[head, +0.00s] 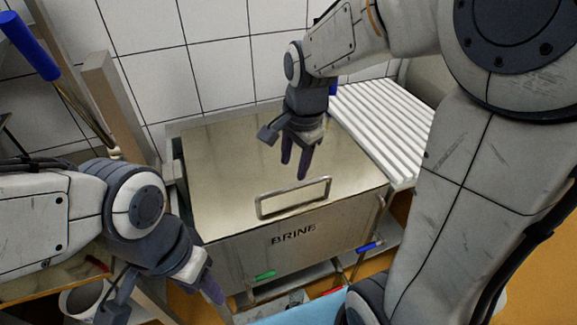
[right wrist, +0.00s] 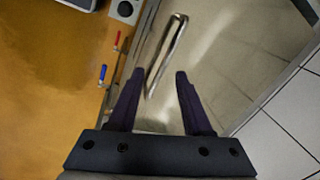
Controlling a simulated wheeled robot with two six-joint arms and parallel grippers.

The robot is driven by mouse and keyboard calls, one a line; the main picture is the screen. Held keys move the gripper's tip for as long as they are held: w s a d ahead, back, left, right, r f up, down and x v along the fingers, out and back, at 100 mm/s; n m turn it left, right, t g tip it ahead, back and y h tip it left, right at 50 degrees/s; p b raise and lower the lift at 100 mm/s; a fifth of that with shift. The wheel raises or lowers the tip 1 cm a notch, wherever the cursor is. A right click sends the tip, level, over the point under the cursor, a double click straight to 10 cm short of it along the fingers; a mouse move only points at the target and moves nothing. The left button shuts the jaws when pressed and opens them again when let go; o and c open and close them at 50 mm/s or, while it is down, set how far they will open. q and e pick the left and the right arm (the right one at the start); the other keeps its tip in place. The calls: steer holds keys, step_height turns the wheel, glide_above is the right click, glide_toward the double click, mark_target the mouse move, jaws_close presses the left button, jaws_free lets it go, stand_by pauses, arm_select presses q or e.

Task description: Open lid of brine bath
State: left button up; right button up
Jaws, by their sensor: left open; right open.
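The brine bath (head: 232,264) is a metal box with "BRINE" on its front. Its flat metal lid (head: 225,155) lies shut on top, with a bar handle (head: 293,198) near the front edge. My right gripper (head: 294,166) is open and empty above the lid, just behind the handle in the head view. In the right wrist view the handle (right wrist: 166,55) lies beyond the open fingertips (right wrist: 160,75), with no contact visible. My left gripper (head: 214,290) is open and empty in front of the bath's left side, low and apart from it; one finger is clearly seen.
A white ribbed rack (head: 382,125) stands close to the bath's right. A tiled wall (head: 215,60) is behind, and a wooden post (head: 112,105) stands at the left. Green (head: 265,275) and blue (head: 367,247) handles stick out low at the front.

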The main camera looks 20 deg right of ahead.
mark_target(303, 183)
steer(key=w+d+f+m, duration=0.1)
steer(key=f, duration=0.2)
steer(key=w+d+f+m+b, duration=0.1)
steer(key=d+f, duration=0.1)
steer(key=f, duration=0.2)
steer(key=w+d+f+m, duration=0.1)
steer(key=w+f, duration=0.1)
steer(key=f, duration=0.2)
steer(key=shift+d+m, duration=0.15)
steer(key=shift+m, duration=0.25)
jaws_close()
steer(key=shift+r, duration=0.1)
stand_by(0.9)
